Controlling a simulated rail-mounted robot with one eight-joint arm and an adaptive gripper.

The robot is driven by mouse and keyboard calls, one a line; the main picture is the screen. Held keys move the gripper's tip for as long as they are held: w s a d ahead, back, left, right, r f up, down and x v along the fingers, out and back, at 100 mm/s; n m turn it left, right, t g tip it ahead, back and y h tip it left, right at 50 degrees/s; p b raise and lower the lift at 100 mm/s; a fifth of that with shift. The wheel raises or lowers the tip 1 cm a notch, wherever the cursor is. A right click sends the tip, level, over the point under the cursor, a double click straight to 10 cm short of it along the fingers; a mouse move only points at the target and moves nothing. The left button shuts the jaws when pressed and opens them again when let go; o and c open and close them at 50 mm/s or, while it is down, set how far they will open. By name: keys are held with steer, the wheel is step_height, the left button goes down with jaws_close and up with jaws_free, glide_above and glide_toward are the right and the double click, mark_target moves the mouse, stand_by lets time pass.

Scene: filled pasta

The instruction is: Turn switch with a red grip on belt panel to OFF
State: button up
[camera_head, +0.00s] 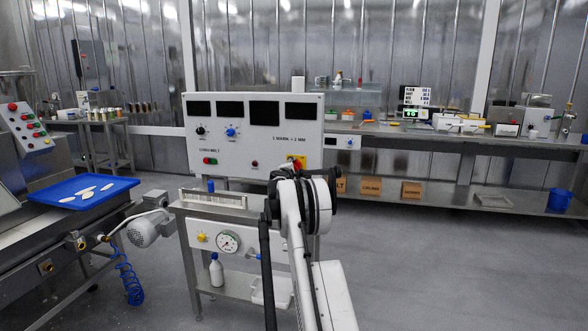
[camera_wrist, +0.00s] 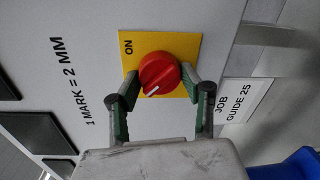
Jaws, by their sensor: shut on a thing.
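The red switch grip (camera_wrist: 159,73) is a round knob with a white pointer mark, on a yellow plate (camera_wrist: 165,42) with the word ON. The white mark points down and left in the wrist view. The yellow plate also shows at the lower right of the white belt panel (camera_head: 240,172) in the head view. My gripper (camera_wrist: 159,85) is at the knob with one finger on each side, shut on it. No OFF word is readable.
A label reading JOB GUIDE 25 (camera_wrist: 243,99) is beside the switch. Black displays (camera_head: 302,112) and other knobs, such as a blue one (camera_head: 231,132), sit elsewhere on the panel. A blue tray (camera_head: 98,193) is on the left; the floor at right is clear.

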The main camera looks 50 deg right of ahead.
steer(key=o, duration=1.1)
steer(key=shift+o, duration=0.2)
steer(key=v, duration=1.2)
